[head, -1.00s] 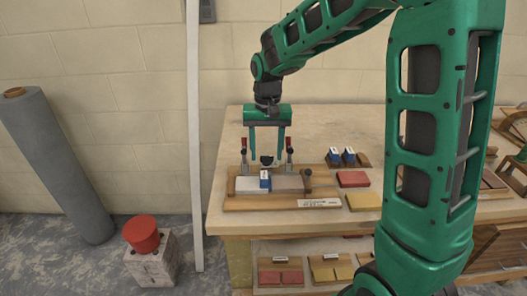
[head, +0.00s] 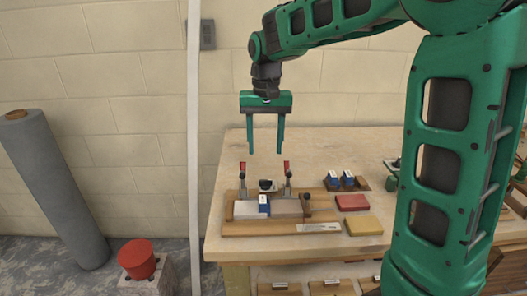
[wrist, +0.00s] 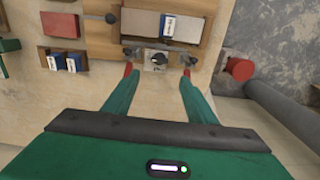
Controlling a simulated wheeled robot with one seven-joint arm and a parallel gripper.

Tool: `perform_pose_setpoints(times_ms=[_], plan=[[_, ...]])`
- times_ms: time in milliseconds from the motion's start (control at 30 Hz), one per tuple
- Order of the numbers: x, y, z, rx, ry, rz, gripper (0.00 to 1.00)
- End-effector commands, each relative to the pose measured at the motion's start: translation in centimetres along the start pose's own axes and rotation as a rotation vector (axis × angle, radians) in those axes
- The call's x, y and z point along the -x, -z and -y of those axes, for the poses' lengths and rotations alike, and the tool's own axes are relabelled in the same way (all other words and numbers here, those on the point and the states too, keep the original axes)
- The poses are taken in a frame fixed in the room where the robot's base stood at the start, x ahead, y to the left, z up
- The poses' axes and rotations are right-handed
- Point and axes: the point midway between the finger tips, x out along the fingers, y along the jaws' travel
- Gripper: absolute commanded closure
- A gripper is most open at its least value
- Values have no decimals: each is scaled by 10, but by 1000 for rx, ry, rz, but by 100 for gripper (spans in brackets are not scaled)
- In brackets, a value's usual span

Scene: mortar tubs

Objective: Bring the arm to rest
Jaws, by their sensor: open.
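My gripper (head: 266,152) is open and empty, pointing down above the workbench (head: 240,150). It hangs clear above a wooden fixture (head: 235,228) that has two red-handled clamps, grey blocks and a small blue-and-white piece (head: 264,205) between the blocks. In the wrist view the open fingers (wrist: 155,82) reach toward the fixture's clamps. The blue-and-white piece (wrist: 168,27) shows there, beyond the fingertips. My green arm reaches in from the right and is bent high over the bench.
A red block (head: 352,202), a yellow block (head: 362,226) and two blue-and-white pieces (head: 340,180) on a holder are right of the fixture. A grey roll (head: 50,185) leans on the wall. A red cylinder (head: 137,258) stands on a block on the floor.

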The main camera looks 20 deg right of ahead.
Motion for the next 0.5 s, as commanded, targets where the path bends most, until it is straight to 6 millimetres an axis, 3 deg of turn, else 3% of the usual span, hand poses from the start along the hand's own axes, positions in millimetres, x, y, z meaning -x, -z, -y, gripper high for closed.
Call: perform_pose_setpoints(times_ms=[367, 500], plan=[[0, 0, 0, 0, 0, 0, 48], [1, -6, -15, -12, -5, -4, 48]])
